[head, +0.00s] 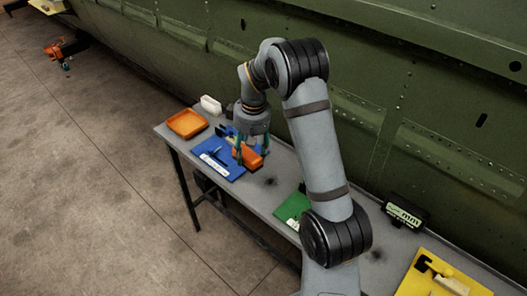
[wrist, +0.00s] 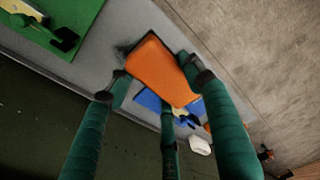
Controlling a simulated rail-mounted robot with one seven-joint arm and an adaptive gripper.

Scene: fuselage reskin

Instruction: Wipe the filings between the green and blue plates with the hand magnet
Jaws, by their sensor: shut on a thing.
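My gripper (head: 252,150) has teal fingers shut on an orange block, which looks like the hand magnet (head: 246,156). In the wrist view the magnet (wrist: 158,68) sits between the fingers (wrist: 160,84). It is over the right edge of the blue plate (head: 208,165); whether it touches the bench I cannot tell. A dark patch of filings (head: 270,182) lies on the grey bench between the blue plate and the green plate (head: 291,208). In the wrist view a dark smudge (wrist: 122,49) shows beside the magnet's edge. My arm partly hides the green plate.
The bench (head: 170,137) also holds an orange tray (head: 187,123), a white block (head: 211,105), a black "mm" display (head: 404,212) and a yellow plate (head: 425,285). Another dark patch (head: 376,255) lies near the yellow plate. The green fuselage (head: 400,90) runs behind the bench.

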